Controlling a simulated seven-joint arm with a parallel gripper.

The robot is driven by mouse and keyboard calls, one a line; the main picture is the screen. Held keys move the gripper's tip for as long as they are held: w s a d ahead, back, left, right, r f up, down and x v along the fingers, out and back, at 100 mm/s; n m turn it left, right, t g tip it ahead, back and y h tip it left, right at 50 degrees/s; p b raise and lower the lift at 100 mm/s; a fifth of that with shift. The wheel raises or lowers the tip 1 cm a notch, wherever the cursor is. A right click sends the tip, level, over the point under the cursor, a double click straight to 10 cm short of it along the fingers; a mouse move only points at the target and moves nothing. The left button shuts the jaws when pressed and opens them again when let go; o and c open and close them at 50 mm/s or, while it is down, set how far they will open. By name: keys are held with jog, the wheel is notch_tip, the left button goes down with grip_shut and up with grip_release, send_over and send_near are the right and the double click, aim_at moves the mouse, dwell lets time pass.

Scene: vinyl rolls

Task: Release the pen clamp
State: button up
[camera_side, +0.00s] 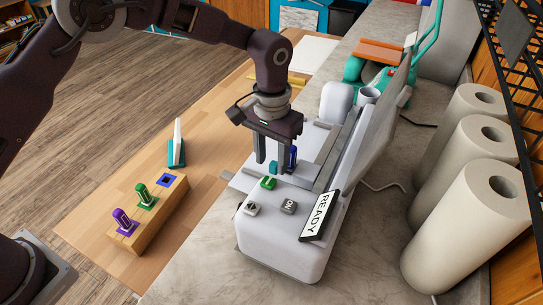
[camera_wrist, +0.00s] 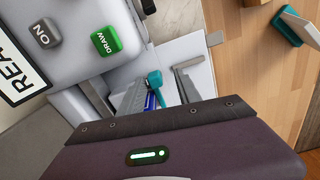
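The white cutting machine (camera_side: 285,235) carries a blue pen (camera_side: 293,154) upright, with a small teal clamp (camera_side: 273,168) beside it. In the wrist view the teal clamp (camera_wrist: 154,77) shows a rounded end, and a bit of the blue pen (camera_wrist: 150,101) shows below it. My gripper (camera_side: 272,165) points down over the machine with its fingers apart. In the wrist view the teal clamp lies between the two grey fingers of my gripper (camera_wrist: 160,84), with gaps visible. Whether a finger touches the clamp is unclear. The pen's lower part is hidden.
A wooden pen block (camera_side: 155,215) holds a purple pen (camera_side: 122,218) and a green pen (camera_side: 144,194); its blue-marked slot (camera_side: 169,180) is empty. A green DRAW button (camera_side: 268,183), ON button (camera_side: 289,206) and READY sign (camera_side: 320,214) sit close by. White rolls (camera_side: 470,225) stand right.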

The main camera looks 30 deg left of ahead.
grip_shut()
